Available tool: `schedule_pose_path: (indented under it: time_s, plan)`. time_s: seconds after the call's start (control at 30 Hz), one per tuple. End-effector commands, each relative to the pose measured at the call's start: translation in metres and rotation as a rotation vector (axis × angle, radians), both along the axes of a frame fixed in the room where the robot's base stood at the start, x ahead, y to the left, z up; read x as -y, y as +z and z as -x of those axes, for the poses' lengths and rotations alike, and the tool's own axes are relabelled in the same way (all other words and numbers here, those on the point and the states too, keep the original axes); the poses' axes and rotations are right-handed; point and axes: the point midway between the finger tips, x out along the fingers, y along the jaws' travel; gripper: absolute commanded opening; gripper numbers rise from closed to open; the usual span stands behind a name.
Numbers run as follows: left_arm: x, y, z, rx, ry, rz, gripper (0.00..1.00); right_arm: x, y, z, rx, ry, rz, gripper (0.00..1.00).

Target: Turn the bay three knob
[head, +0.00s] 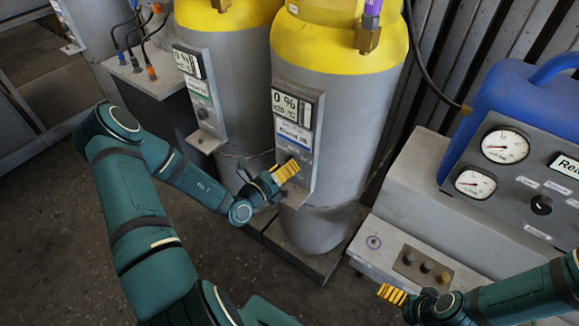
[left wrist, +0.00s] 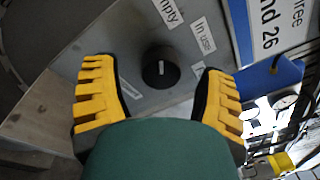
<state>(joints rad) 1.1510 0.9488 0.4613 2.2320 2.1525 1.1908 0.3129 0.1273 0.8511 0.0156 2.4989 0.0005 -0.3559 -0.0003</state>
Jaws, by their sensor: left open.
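A round black knob (left wrist: 160,67) with a white pointer mark sits on a grey panel in the left wrist view. Labels there include "In use" (left wrist: 203,36) and a partly cut "...mpty". My left gripper (head: 286,172) is open in front of the right cylinder's panel (head: 299,125). In the left wrist view its yellow fingers (left wrist: 157,88) stand on either side of the knob, with gaps. In the head view the gripper hides this knob. My right gripper (head: 393,294) is at the lower right, away from the cylinders; its opening is unclear.
The right cylinder (head: 368,110) and the left cylinder (head: 240,65) are grey with yellow tops. The left one has a similar panel (head: 200,95). A blue unit with gauges (head: 505,146) stands at the right. A low box with buttons (head: 373,242) is near my right gripper.

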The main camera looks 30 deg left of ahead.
Motion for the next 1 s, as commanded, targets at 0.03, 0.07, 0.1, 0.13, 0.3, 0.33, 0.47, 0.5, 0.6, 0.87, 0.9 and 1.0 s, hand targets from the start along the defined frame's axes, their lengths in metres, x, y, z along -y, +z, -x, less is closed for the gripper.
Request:
schedule_pose_path:
  time_s: [0.03,0.07,0.1,0.13,0.3,0.33,0.47,0.5,0.6,0.87,0.9,1.0]
  plan:
    - [0.0013,-0.0004,-0.0048,0.001,-0.001,0.0,0.72,0.0001,-0.0017,-0.0004,0.001,0.0,0.0,1.0]
    - [0.0016,-0.0001,-0.0068,0.002,-0.001,0.0,0.72,0.0,-0.002,-0.0004,0.001,0.0,0.0,1.0]
    - [0.0018,0.0,-0.0091,0.002,-0.001,0.0,0.72,0.0,-0.0024,-0.0005,0.001,0.0,0.0,1.0]
    - [0.002,0.0001,-0.0104,0.001,0.0,0.0,0.72,0.0001,-0.0025,-0.0005,0.001,0.0,0.0,1.0]
    - [0.0023,0.0003,-0.0133,0.0,0.0,0.0,0.72,0.0001,-0.0026,-0.0007,0.002,-0.001,0.0,1.0]
    - [0.0023,0.0005,-0.0133,0.0,0.0,0.0,0.72,0.0001,-0.0026,-0.0007,0.002,-0.001,0.0,1.0]
    - [0.0023,0.0006,-0.0131,0.0,0.0,0.0,0.72,0.0001,-0.0025,-0.0006,0.002,-0.001,0.0,1.0]
    - [0.0024,0.0005,-0.013,0.0,0.0,0.0,0.63,0.0001,-0.0025,-0.0006,0.002,-0.001,0.0,1.0]
    - [0.0024,0.0005,-0.0129,0.0,0.0,0.0,0.28,0.0,-0.0025,-0.0007,0.002,-0.001,0.0,1.0]
    - [0.0024,0.0006,-0.0128,0.001,0.0,-0.003,0.01,0.0,-0.0018,-0.0005,0.001,0.0,0.0,1.0]
    - [0.0025,0.0009,-0.0129,0.001,-0.001,-0.007,0.01,0.0001,-0.001,-0.0004,0.001,0.0,0.0,1.0]
    - [0.0028,0.0019,-0.013,0.002,-0.001,-0.026,0.01,-0.0001,0.0025,0.0001,0.0,0.0,0.0,1.0]
